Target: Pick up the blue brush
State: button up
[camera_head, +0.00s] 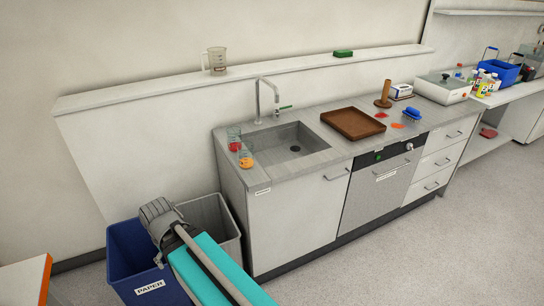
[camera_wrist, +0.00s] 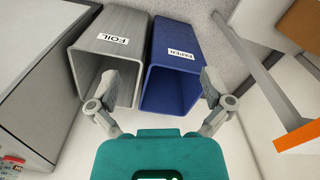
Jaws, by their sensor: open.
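The blue brush (camera_head: 412,113) lies on the right part of the counter in the head view, right of the brown tray. Small red and orange patches lie near it. It does not show in the wrist view. My gripper (camera_wrist: 160,88) is open and empty in the wrist view, its two fingers spread wide in front of the bins. In the head view my arm is at the lower left, over the bins and far from the brush.
A blue paper bin (camera_wrist: 174,68) and a grey foil bin (camera_wrist: 112,52) stand left of the cabinet. The floor before the counter is clear.

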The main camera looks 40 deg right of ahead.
aim_at(413, 114)
jog(key=z, duration=2.55)
jog(key=i, duration=1)
jog(key=z, duration=0.25)
